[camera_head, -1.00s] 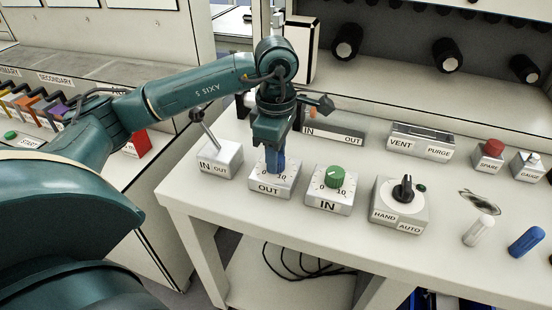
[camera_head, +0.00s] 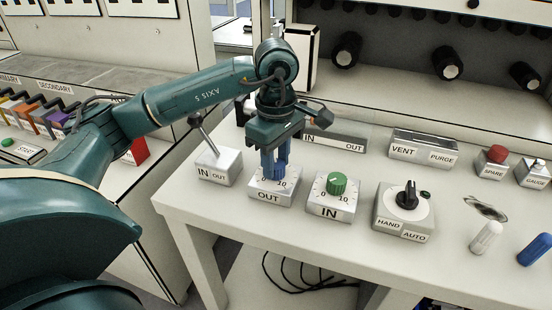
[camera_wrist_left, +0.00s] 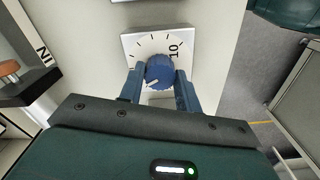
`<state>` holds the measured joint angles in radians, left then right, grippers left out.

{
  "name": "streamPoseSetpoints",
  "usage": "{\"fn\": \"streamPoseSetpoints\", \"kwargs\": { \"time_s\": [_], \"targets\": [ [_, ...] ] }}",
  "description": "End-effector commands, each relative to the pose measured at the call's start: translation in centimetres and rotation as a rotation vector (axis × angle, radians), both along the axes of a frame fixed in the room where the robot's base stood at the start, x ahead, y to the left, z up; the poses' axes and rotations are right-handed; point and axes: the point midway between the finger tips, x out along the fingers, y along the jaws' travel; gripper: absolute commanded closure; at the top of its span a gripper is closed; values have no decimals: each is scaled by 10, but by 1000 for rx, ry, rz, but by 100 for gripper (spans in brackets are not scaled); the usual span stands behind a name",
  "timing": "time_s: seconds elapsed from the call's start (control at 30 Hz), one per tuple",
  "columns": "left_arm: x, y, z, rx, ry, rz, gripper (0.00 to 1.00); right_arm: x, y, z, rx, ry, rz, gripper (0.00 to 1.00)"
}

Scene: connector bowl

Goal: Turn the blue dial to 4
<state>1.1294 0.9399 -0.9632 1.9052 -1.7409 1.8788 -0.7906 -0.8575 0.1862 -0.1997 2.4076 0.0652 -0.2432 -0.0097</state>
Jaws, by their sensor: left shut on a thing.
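The blue dial (camera_wrist_left: 159,70) sits on the white box marked OUT (camera_head: 270,196), with tick marks and a 10 around it. My left gripper (camera_head: 274,174) points down over this box and is shut on the dial. In the left wrist view, its two blue fingers (camera_wrist_left: 160,78) stand on either side of the dial. A white mark on the dial points toward the lower left of that view; the numeral there cannot be read. In the head view the fingers hide most of the dial. My right gripper is not in view.
A lever box marked IN OUT (camera_head: 218,167) stands close on the left. A green dial (camera_head: 337,183) on the IN box is close on the right, then a black HAND/AUTO switch (camera_head: 407,196). A white peg (camera_head: 486,236) and a blue peg (camera_head: 534,249) lie farther right.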

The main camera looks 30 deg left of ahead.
Motion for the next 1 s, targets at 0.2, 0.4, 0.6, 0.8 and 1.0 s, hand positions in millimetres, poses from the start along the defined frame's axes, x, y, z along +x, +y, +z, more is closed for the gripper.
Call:
{"fn": "streamPoseSetpoints", "kwargs": {
  "time_s": [0.2,0.4,0.6,0.8,1.0],
  "targets": [
    [0,0,1,-1,-2,2,59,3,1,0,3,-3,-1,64],
    [0,0,1,-1,-1,2,45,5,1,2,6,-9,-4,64],
    [0,0,1,0,-1,2,45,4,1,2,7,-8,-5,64],
    [1,0,19,0,-5,3,45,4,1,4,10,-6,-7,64],
    [1,0,64,-1,-7,2,45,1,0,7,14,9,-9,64]
  ]
}}
